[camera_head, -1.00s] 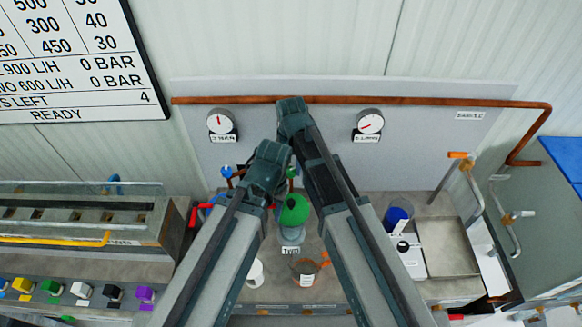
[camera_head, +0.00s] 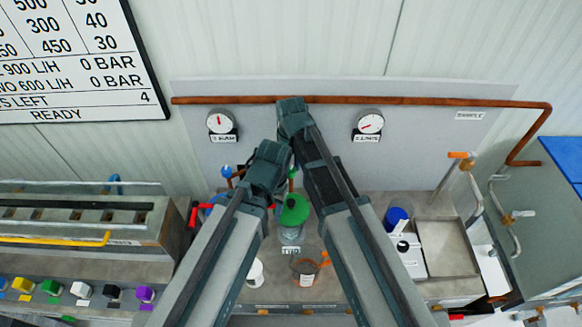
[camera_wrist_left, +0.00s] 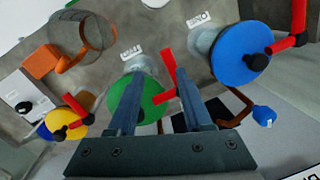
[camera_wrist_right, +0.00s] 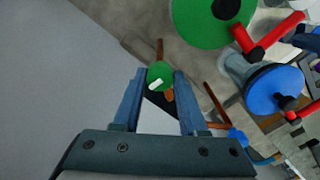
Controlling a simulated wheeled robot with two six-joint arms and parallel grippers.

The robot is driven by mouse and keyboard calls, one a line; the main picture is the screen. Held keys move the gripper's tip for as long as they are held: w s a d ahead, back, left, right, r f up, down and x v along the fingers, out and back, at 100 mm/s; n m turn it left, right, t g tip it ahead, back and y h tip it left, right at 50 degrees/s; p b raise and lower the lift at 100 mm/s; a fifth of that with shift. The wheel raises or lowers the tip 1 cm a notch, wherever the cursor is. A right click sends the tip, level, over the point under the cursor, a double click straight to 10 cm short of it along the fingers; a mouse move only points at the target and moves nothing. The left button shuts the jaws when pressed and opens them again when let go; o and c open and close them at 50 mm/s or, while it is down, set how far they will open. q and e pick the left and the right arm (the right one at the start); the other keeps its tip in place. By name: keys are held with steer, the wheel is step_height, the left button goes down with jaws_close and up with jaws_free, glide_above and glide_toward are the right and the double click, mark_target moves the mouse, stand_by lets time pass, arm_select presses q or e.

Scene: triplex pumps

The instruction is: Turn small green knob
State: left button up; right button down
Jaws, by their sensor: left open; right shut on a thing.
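The small green knob (camera_wrist_right: 160,75), with a white mark on its face, sits between the fingertips of my right gripper (camera_wrist_right: 159,84) in the right wrist view. My right gripper is shut on it. In the head view the knob is mostly hidden behind my arms. My left gripper (camera_wrist_left: 158,78) is open in the left wrist view, above the large green wheel (camera_wrist_left: 152,100) and its red crank handle (camera_wrist_left: 167,72). I cannot tell whether its fingers touch them. The large green wheel also shows in the head view (camera_head: 293,208), in front of my arms' tips.
A blue wheel (camera_wrist_left: 232,55) and a yellow-and-blue wheel (camera_wrist_left: 62,124), both with red cranks, flank the green one. A copper pipe (camera_head: 430,101) and two gauges (camera_head: 220,121) are on the back panel. A beaker with orange (camera_head: 305,271) and a white cup (camera_head: 255,272) stand in front.

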mark_target(291, 170)
steer(key=shift+n, duration=0.9)
steer(key=shift+c, duration=2.2)
jaws_free()
step_height(291, 170, up, 14)
steer(key=p, duration=1.3)
steer(key=shift+p, duration=0.4)
steer(key=shift+f, duration=0.15)
